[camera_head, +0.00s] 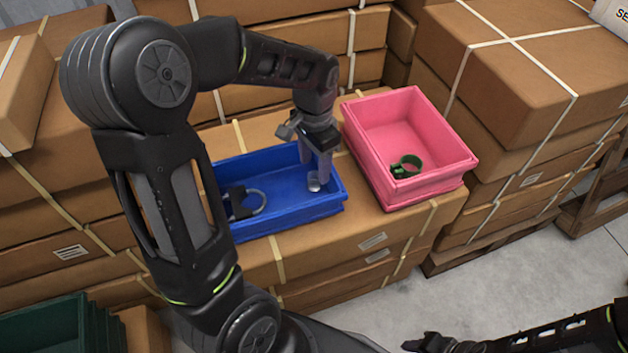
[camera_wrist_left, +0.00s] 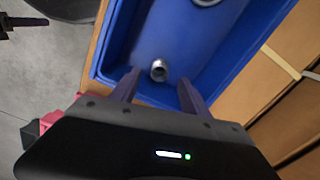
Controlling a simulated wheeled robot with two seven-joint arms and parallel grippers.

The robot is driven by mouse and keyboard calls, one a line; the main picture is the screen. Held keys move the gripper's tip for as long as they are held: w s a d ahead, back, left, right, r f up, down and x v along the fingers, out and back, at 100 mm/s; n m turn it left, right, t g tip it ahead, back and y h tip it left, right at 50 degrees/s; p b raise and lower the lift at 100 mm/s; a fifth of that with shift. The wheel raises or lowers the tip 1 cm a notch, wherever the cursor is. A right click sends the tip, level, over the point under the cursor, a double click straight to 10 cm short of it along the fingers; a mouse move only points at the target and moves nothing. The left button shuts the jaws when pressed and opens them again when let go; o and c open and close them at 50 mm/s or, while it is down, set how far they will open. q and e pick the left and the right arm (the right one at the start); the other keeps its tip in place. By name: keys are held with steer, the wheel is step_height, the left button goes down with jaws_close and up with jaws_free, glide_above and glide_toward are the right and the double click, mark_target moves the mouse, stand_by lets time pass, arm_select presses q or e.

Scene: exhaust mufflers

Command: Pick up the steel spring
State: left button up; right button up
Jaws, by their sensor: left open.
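A small silvery cylindrical piece, which looks like the steel spring (camera_head: 314,185), lies on the floor of the blue bin (camera_head: 285,178), toward its right end. It also shows in the left wrist view (camera_wrist_left: 158,70). My left gripper (camera_head: 319,166) reaches down into the bin, right above and beside the piece. In the left wrist view the open fingers (camera_wrist_left: 157,88) stand apart with the piece just beyond their tips, roughly centred between them. Nothing is held. My right gripper (camera_head: 430,343) is at the bottom edge of the head view, far from the bin; its jaws are unclear.
A metal ring clamp (camera_head: 246,205) lies at the bin's left end. A pink bin (camera_head: 408,120) holding a green clamp (camera_head: 405,167) stands to the right. Cardboard boxes (camera_head: 520,80) are stacked behind and right. A dark green crate (camera_head: 50,325) sits lower left.

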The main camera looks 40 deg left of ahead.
mark_target(315, 175)
arm_select(q)
step_height(315, 175, down, 5)
steer(key=shift+f+b, duration=0.1)
steer(key=shift+b, duration=0.55)
steer(key=shift+c, duration=0.2)
jaws_close()
stand_by(0.5)
